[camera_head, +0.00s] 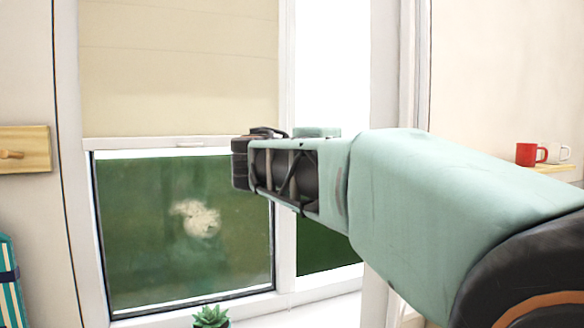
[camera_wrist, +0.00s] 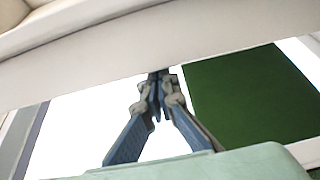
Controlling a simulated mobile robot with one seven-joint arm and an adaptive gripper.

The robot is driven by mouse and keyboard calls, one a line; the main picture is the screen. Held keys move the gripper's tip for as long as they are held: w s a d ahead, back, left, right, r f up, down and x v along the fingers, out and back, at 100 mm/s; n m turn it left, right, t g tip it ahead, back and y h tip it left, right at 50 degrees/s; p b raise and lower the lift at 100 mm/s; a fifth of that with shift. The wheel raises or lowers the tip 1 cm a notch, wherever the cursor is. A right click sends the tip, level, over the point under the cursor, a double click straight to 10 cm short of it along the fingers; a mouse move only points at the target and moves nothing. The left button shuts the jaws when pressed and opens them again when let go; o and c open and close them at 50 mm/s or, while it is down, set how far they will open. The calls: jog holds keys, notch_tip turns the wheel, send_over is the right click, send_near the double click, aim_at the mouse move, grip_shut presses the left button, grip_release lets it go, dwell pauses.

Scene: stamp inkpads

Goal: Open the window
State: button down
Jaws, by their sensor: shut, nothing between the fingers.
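The window fills the middle of the head view. Its left pane (camera_head: 150,235) shows green outside and a pale round patch. A beige blind (camera_head: 180,65) covers the upper part of that pane. A white upright (camera_head: 284,240) divides it from a narrower right pane (camera_head: 325,240). My gripper (camera_head: 240,163) is in front of this upright, pointing left. In the wrist view my gripper's fingertips (camera_wrist: 160,78) are together and empty, close to a white bar (camera_wrist: 130,55). I cannot tell whether they touch it.
A green succulent (camera_head: 211,317) stands below the left pane. A wooden board with a peg (camera_head: 25,150) is on the left wall. A red mug (camera_head: 530,154) and a white mug (camera_head: 557,152) stand on a small shelf (camera_head: 555,168) at right.

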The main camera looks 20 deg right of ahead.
jog(key=s+d+t+b, duration=0.1)
jog(key=s+d, duration=0.1)
jog(key=s+d+n+y+b, duration=0.1)
jog(key=s+d, duration=0.1)
jog(key=s, duration=0.1)
jog(key=s+d+n+t+b, duration=0.1)
jog(key=s+d, duration=0.1)
jog(key=s, duration=0.1)
jog(key=shift+s+d+f+t+y+b, duration=0.1)
jog(key=shift+s+d+t+y+b, duration=0.1)
jog(key=shift+d+t+y+b, duration=0.15)
jog(key=shift+s+d, duration=0.75)
jog(key=shift+d, duration=0.05)
